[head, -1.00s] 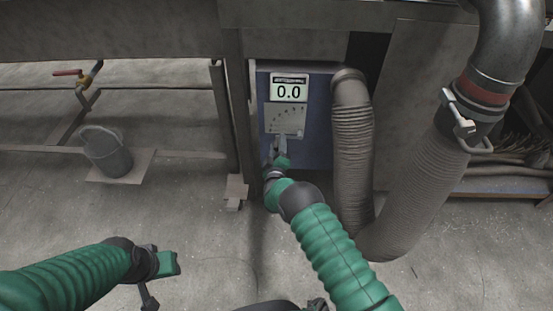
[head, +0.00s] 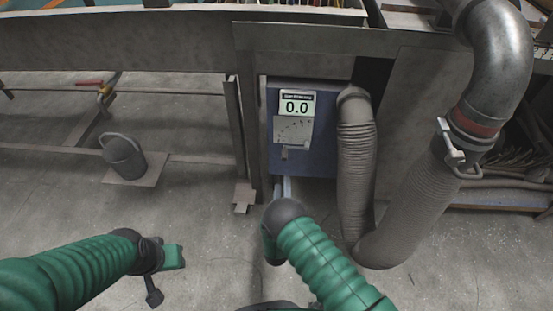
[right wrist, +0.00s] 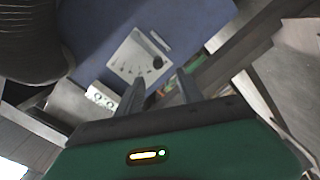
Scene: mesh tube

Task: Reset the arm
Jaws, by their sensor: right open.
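My right gripper (head: 283,188) is open and empty, low in front of the blue box (head: 305,165). In the right wrist view its two dark fingers (right wrist: 161,88) point toward the box and stand apart, with nothing between them. The box carries a display (head: 297,105) reading 0.0 and a pale dial plate (head: 291,133) below it. The plate also shows in the right wrist view (right wrist: 128,60), with a dark knob (right wrist: 157,62) beyond the fingertips. My left arm's end (head: 160,262) is at the lower left, apart from everything; its jaws are not clear.
A grey ribbed hose (head: 358,165) loops from the box to a metal pipe (head: 505,60) with a clamp (head: 452,145) on the right. A metal post (head: 241,135) is left of the box.

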